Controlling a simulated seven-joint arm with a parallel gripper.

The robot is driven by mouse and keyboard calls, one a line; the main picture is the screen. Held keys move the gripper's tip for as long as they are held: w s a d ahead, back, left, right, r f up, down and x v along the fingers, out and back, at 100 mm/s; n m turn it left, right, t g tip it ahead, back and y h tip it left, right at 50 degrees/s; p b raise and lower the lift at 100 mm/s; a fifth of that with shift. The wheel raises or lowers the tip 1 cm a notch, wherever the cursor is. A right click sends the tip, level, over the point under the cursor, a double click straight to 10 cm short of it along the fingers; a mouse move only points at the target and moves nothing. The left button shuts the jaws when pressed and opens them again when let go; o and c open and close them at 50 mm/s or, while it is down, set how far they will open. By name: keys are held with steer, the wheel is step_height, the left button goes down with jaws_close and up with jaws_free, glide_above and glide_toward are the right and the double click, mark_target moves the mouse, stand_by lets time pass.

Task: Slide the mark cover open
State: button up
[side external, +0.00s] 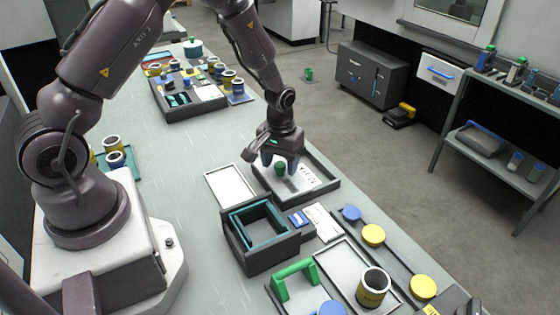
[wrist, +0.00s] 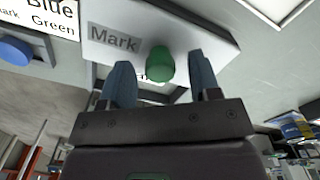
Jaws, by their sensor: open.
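The mark cover is a white panel (wrist: 215,42) with the word "Mark" on a grey label, and a green knob (wrist: 160,62) stands on it. In the side view the cover (side external: 306,177) lies in a dark-rimmed tray on the bench, with the green knob (side external: 280,169) under my gripper. My gripper (side external: 279,164) points down at the knob. In the wrist view its two blue fingers are open, one on each side of the knob, with gaps visible. Part of the tray below the knob is hidden by the fingers.
A dark open box (side external: 262,262) and a white panel (side external: 230,186) sit near the tray. A printed card (side external: 322,222), a blue disc (side external: 351,213) and yellow discs (side external: 373,235) lie to the right. A dark cup (side external: 373,288) and green handle (side external: 293,270) are at the front.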

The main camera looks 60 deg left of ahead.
steer(key=shift+c, duration=0.5)
jaws_close()
steer(key=w, duration=0.9)
steer(key=shift+o, duration=0.5)
jaws_free()
steer(key=shift+r, duration=0.1)
step_height(320, 180, up, 13)
